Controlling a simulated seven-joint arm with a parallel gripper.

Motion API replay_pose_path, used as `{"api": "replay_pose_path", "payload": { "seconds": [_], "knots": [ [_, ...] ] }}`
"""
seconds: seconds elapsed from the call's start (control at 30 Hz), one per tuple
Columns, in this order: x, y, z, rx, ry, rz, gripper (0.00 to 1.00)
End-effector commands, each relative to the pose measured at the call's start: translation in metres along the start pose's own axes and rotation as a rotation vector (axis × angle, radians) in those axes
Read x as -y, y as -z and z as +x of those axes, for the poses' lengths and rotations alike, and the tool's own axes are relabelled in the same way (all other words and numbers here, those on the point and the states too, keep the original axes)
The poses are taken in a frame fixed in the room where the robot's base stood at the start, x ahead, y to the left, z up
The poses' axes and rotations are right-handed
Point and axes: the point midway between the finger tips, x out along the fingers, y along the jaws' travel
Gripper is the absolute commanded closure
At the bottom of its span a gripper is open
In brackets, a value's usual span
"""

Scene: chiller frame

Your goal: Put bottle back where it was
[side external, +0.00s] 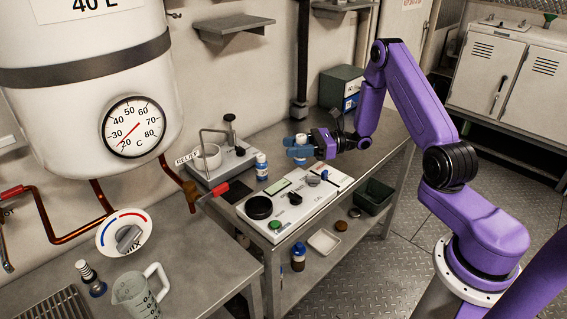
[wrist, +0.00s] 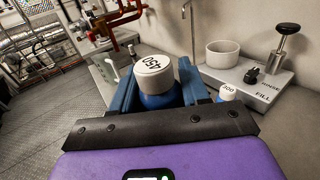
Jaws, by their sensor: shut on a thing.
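A blue bottle with a white cap (side external: 300,139) is in my gripper (side external: 304,151), near the back of the steel bench. In the wrist view the cap of this held bottle (wrist: 154,72) reads 450, and its blue body shows between the two blue fingers of my gripper (wrist: 157,90). The bottle looks about upright. Its base is hidden, so I cannot tell whether it touches anything. A second blue bottle with a white cap (side external: 261,167) stands apart on the bench to the left; in the wrist view its cap (wrist: 228,92) seems to read 300.
A filling stand (side external: 220,163) with a white cup is left of the second bottle. A white instrument panel (side external: 293,200) with a black round plate lies in front. Storage boxes (side external: 341,85) stand behind.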

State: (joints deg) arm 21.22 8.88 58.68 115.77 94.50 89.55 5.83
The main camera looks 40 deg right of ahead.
Motion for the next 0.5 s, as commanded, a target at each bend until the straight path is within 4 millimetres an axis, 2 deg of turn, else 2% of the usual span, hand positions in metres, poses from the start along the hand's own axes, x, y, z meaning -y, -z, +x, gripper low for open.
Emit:
{"api": "replay_pose_path", "payload": {
  "seconds": [0.03,0.1,0.23,0.37,0.5],
  "knots": [
    [0.015,-0.001,-0.01,0.001,0.069,-0.001,0.9],
    [0.031,-0.001,-0.02,0.002,0.142,-0.001,0.9],
    [0.05,-0.002,-0.034,0.002,0.231,-0.001,0.9],
    [0.061,0.001,-0.037,0.001,0.262,-0.001,0.9],
    [0.079,0.009,-0.029,0.002,0.262,-0.003,0.9]
  ]
}}
